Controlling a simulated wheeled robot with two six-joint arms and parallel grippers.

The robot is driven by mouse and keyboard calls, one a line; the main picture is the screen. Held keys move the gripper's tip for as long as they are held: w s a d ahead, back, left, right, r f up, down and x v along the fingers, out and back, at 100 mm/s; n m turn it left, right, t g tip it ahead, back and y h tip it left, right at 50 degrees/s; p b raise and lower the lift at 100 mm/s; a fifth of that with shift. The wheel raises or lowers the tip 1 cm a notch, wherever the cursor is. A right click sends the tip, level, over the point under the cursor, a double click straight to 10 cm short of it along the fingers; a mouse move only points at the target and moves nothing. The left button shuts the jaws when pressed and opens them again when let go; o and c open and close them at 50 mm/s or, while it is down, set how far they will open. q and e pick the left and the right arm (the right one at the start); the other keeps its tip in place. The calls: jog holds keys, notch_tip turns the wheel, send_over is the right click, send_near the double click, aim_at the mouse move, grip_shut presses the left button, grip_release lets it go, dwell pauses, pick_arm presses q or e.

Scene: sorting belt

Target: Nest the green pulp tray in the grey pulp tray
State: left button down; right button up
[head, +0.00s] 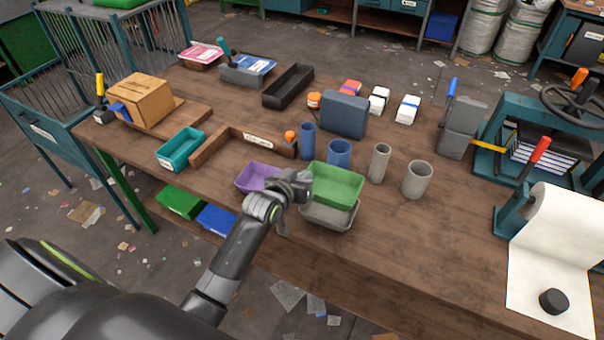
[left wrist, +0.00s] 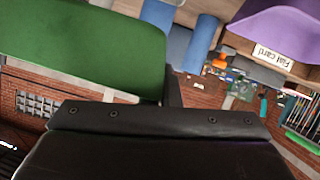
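The green pulp tray (head: 338,184) is upright over the grey pulp tray (head: 330,217), set a little toward the back of it. The grey tray's front wall and part of its rim show below; the rest is hidden under the green one. I cannot tell whether the two touch. My left gripper (head: 301,186) is at the green tray's left end and appears shut on its wall; the fingertips are partly hidden. In the left wrist view the green tray (left wrist: 85,50) is large and close, beside a dark finger. My right gripper is not in view.
A purple tray (head: 256,177) stands just left of my gripper. Blue cups (head: 338,153) stand behind the green tray, grey cups (head: 417,180) to its right. A teal tray (head: 181,149) and a wooden divider (head: 243,143) are further left.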

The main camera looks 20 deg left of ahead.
pick_arm(q)
jog(key=shift+d+f+b, duration=0.2)
jog(key=shift+f+b, duration=0.6)
notch_tip(320, 180, down, 3)
jog(key=b, duration=0.3)
jog(key=shift+a, duration=0.1)
jog(key=shift+f, duration=0.25)
jog(key=c, duration=1.6)
grip_release()
jog(key=shift+r, duration=0.1)
